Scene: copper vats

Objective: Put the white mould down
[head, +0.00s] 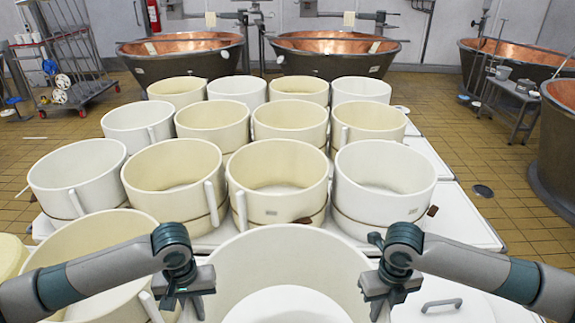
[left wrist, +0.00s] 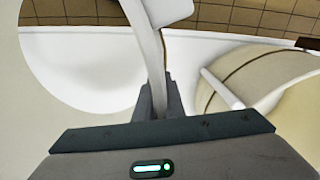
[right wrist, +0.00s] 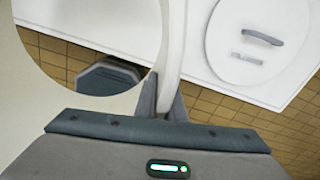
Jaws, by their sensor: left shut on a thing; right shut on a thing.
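The white mould (head: 292,252) is a large round open tub at the bottom centre of the head view, cut off by the lower edge. My left gripper (head: 192,296) is shut on its left rim. My right gripper (head: 381,298) is shut on its right rim. The gripped wall runs between the fingers in the left wrist view (left wrist: 150,45) and in the right wrist view (right wrist: 173,45). The mould looks about level. Its underside is hidden, so I cannot tell whether it touches anything below.
Several white and cream moulds stand in rows on white tables ahead, the nearest a cream one (head: 277,180). Another cream mould (head: 95,245) is close on the left. A white lid with a grey handle (head: 441,306) lies at right. Copper vats (head: 333,52) stand behind.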

